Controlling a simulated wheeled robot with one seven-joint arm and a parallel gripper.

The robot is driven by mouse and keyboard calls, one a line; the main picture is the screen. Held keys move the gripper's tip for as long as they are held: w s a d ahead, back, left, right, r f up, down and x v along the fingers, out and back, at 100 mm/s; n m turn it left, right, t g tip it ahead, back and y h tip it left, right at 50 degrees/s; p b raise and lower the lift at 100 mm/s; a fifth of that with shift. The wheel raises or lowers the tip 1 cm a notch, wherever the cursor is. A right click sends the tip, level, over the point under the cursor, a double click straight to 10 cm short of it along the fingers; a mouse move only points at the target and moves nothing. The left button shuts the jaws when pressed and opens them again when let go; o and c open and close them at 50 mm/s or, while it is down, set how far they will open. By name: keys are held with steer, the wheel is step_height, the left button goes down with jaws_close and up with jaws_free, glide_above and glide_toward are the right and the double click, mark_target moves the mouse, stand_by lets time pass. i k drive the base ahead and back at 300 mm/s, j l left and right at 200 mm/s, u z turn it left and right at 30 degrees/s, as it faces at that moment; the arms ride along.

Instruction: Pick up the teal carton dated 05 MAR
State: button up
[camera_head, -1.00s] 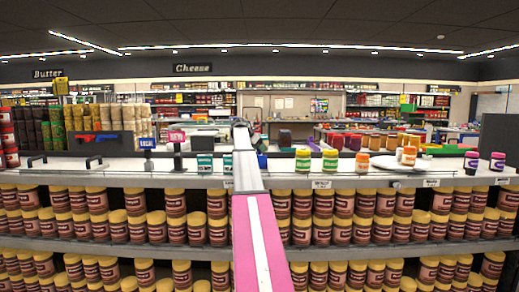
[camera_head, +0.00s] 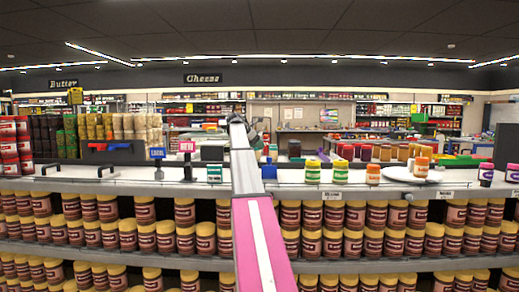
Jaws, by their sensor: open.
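A small teal carton (camera_head: 214,173) stands upright on the counter top, just left of my arm. Its printed date is too small to read. No second teal carton shows; my arm covers the counter to its right. My arm reaches forward over the counter, and its far end bends down past a grey joint. My gripper (camera_head: 257,141) is small and partly hidden there, to the right of and beyond the teal carton. It is open, with nothing visible in it.
Yellow-green jars (camera_head: 313,172), an orange jar (camera_head: 372,174) and a white plate (camera_head: 413,174) are to the right. Brown jars (camera_head: 144,210) fill the shelves below. Metal handles (camera_head: 107,171) rise from the counter's left.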

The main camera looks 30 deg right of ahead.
mark_target(214, 172)
steer(key=j, duration=1.5)
